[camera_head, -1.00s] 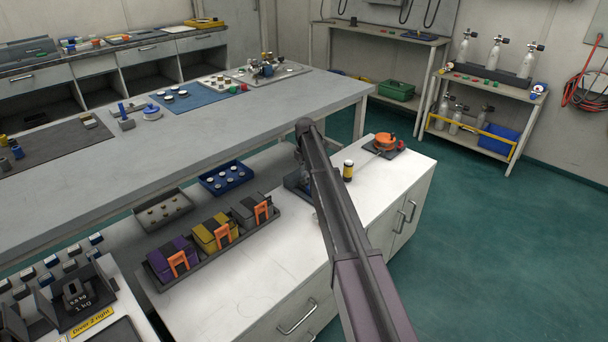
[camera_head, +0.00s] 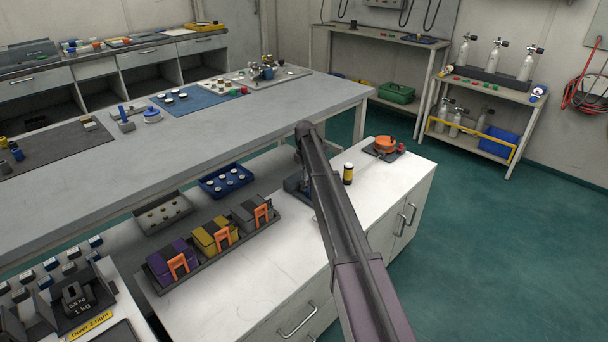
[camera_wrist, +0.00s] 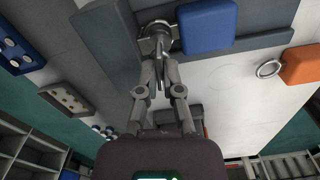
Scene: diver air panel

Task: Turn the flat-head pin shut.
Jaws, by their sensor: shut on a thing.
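In the wrist view, my gripper (camera_wrist: 160,62) is shut on a narrow metal piece, which looks like the flat-head pin (camera_wrist: 157,32). The pin stands at a round metal fitting on a dark grey base, close beside a blue block (camera_wrist: 207,26). The fingers cover part of the pin, and I cannot tell how far it is turned. In the head view, my own arm hides the gripper and most of the pin's fitting. Only a bit of a grey-blue fixture (camera_head: 292,184) shows left of the arm, on the white cabinet top.
A black and yellow canister (camera_head: 348,173) and an orange round device (camera_head: 386,145) stand right of my arm. A tray (camera_head: 212,258) of purple, yellow and grey boxes with orange handles lies front left. The grey table (camera_head: 190,140) edge runs behind. The white front top (camera_head: 265,268) is clear.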

